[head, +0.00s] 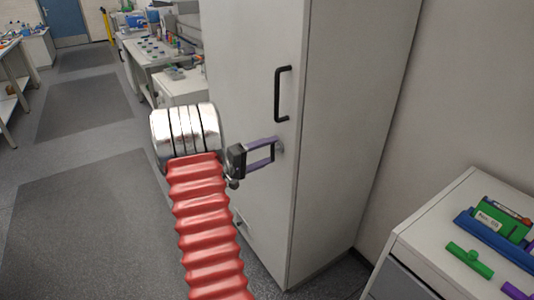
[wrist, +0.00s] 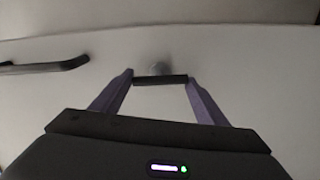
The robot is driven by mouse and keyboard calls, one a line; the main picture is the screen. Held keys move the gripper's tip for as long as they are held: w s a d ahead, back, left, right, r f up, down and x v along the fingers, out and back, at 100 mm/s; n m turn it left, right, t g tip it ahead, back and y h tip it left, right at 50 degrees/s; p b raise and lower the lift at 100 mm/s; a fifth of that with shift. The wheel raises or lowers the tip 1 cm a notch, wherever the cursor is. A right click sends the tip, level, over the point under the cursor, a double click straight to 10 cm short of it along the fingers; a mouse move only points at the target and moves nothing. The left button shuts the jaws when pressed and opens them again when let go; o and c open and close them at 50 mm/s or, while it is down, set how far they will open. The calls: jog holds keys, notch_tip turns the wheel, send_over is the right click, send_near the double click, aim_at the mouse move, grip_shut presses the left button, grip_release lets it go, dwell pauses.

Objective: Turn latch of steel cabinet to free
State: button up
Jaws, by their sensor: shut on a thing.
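The steel cabinet (head: 250,60) is tall and light grey, with its door facing me in the head view. Its latch (wrist: 158,80) shows in the wrist view as a dark bar lying crosswise, with a round grey boss (wrist: 158,69) behind it on the door. My gripper (head: 274,149) has purple fingers and reaches the door below the black handle. In the wrist view my gripper (wrist: 160,83) is shut on the latch, one finger at each end of the bar. In the head view the fingers mostly hide the latch.
A black bar handle (head: 283,93) stands out from the door above the latch and also shows in the wrist view (wrist: 45,66). A low white cabinet (head: 430,225) with green and blue items is at the right. Workbenches stand behind; floor at left is clear.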

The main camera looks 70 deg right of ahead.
jog(key=shift+s+a+f, duration=0.1)
jog(key=shift+f, duration=0.4)
jog(key=o, duration=0.7)
jog(key=shift+o, duration=1.1)
jog(key=shift+r, duration=0.15)
jog(key=shift+r, duration=0.1)
jog(key=v, duration=1.3)
jog(key=shift+w+a, duration=0.2)
jog(key=shift+w, duration=0.15)
